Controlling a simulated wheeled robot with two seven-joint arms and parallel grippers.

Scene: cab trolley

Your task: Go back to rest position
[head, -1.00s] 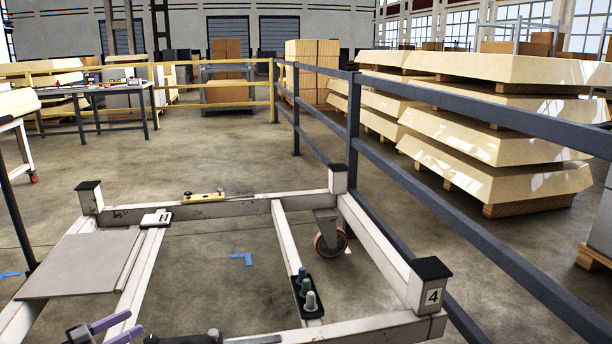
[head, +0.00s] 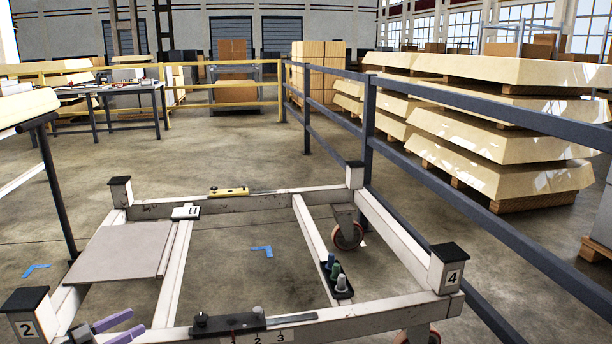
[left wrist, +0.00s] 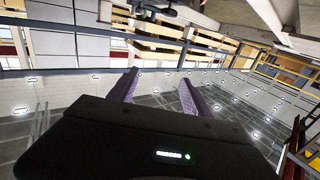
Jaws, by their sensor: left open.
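My left gripper (head: 118,326) shows at the bottom left of the head view, its two purple fingers apart and nothing between them. It is by the near left part of the white trolley frame (head: 225,205). In the left wrist view, the open fingers (left wrist: 158,88) point out into the hall with no object between them. My right gripper is not in view.
The trolley frame carries a grey panel (head: 120,250), a yellow level (head: 229,192), a black tray (head: 337,285) with coloured pegs and a black lever piece (head: 230,320). A dark railing (head: 369,120) runs along the right. Open floor lies beyond the frame.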

